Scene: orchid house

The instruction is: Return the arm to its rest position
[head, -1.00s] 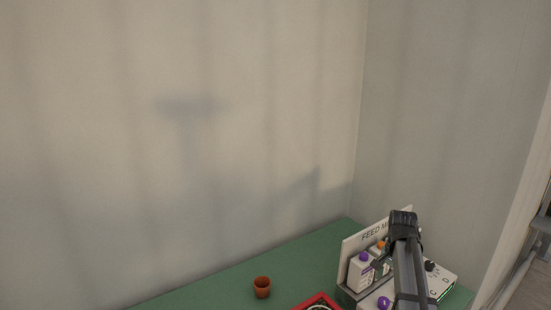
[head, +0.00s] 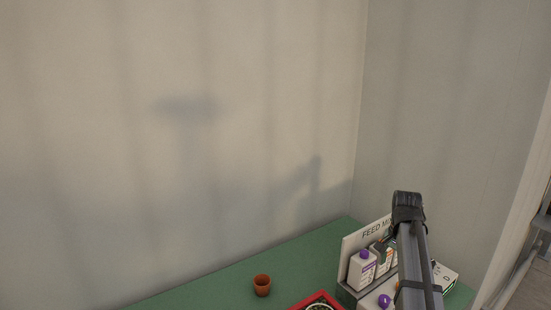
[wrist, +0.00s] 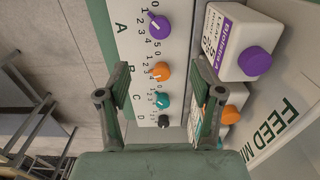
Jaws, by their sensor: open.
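My gripper (wrist: 160,88) is open and empty in the wrist view, its two fingers spread apart. Between and beyond the fingers is a white dial panel (wrist: 137,62) lettered A to D, with purple, orange, teal and black knobs. A white bottle with a purple cap (wrist: 242,50) is just right of the right finger, and an orange-capped bottle (wrist: 230,114) is partly hidden behind that finger. In the head view my raised arm (head: 410,235) stands in front of the feed station at the lower right; the gripper is mostly hidden there.
A white sign (head: 367,236) reading "FEED MI…" stands behind the bottles on the green bench (head: 215,290). A terracotta pot (head: 262,286) and a red tray (head: 304,303) are left of them. Bare walls rise behind; the air above the bench's left is clear.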

